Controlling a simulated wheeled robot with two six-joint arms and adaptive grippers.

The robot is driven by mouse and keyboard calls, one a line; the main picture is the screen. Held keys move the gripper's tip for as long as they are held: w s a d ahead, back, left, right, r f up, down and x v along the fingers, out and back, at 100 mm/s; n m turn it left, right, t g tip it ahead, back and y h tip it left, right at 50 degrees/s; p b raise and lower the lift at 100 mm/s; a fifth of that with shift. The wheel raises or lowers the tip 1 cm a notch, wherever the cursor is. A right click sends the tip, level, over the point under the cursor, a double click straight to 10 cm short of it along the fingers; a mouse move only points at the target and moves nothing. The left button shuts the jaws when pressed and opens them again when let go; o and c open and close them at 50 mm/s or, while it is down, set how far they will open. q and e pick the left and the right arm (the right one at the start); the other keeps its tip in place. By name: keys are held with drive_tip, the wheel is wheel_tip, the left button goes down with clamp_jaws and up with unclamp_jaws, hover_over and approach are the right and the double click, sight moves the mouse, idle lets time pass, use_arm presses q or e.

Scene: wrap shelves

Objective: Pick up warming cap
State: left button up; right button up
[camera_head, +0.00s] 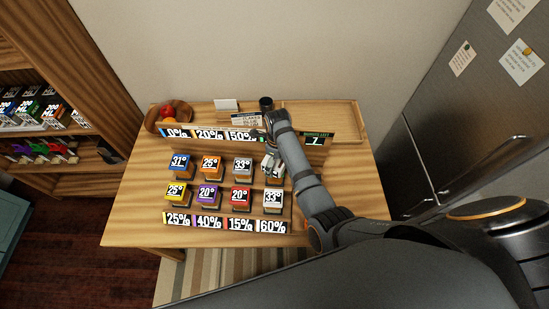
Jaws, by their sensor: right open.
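Several small caps with degree labels stand in two rows on the wooden table. The back row has a blue cap (180,162), an orange cap (210,164) and a white cap (242,167). The front row has a yellow cap (175,192), a purple cap (208,194), a red cap (240,196) and a white cap (272,199). My right gripper (271,167) is open at the right end of the back row, over a pale cap that it mostly hides. I cannot tell whether they touch, nor which cap is the warming one. My left gripper is out of view.
A low rack with percent labels (208,135) runs behind the caps; more percent labels (208,223) line the front. A fruit bowl (153,121) and a dark cup (266,103) stand at the back. The table's right side (350,180) is clear. A grey fridge stands right.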

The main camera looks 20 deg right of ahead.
drive_tip(key=shift+w+d+f, duration=0.15)
drive_tip(key=shift+w+f, duration=0.05)
drive_tip(key=shift+f, duration=0.05)
drive_tip(key=shift+s+a+r, duration=0.25)
drive_tip(key=shift+s+a, duration=0.05)
drive_tip(key=c, duration=0.4)
drive_tip(key=shift+c, duration=1.1)
drive_tip(key=c, duration=1.1)
drive_tip(key=shift+d, duration=0.1)
drive_tip(key=shift+w, duration=0.1)
